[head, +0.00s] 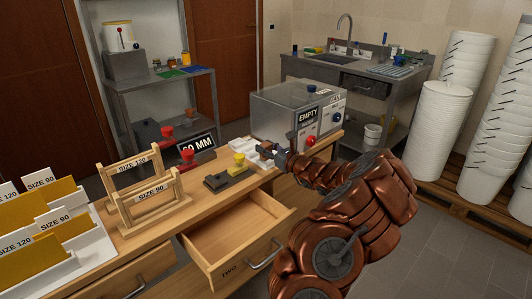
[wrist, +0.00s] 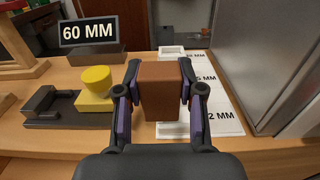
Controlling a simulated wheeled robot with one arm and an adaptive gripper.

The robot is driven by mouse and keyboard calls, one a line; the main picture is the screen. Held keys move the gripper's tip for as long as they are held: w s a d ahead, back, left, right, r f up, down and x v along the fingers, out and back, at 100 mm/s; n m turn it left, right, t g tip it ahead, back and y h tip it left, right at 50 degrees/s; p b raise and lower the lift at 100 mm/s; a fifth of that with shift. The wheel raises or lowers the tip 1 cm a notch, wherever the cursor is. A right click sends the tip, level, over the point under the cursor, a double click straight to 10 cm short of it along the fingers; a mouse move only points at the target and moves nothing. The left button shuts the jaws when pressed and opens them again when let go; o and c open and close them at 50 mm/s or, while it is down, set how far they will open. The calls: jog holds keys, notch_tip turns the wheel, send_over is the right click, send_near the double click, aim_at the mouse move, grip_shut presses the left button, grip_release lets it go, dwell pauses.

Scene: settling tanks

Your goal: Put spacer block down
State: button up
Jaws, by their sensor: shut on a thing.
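The spacer block (wrist: 160,92) is a plain brown block, held upright between the two fingers of my gripper (wrist: 160,80) in the wrist view. My gripper (head: 267,151) is shut on it above the right part of the wooden bench in the head view, where the block is small and partly hidden. A white tray (wrist: 212,120) with millimetre labels lies behind and below the block; the block covers part of it. The tray also shows in the head view (head: 240,145). I cannot tell whether the block touches anything below.
A black device with a yellow knob (head: 238,160) stands left of my gripper, near a "60 MM" sign (head: 196,145). A grey box marked "EMPTY" (head: 290,110) stands close behind, right of the tray. An open, empty drawer (head: 240,238) juts out at the bench front.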

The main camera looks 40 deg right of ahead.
jog(key=shift+f, duration=1.05)
jog(key=shift+f, duration=0.15)
jog(key=o, duration=1.1)
jog(key=shift+s, duration=0.15)
jog(key=s, duration=0.6)
jog(key=s+b, duration=0.1)
jog(key=s, duration=0.4)
jog(key=shift+s+a+r, duration=0.2)
jog(key=shift+s, duration=0.15)
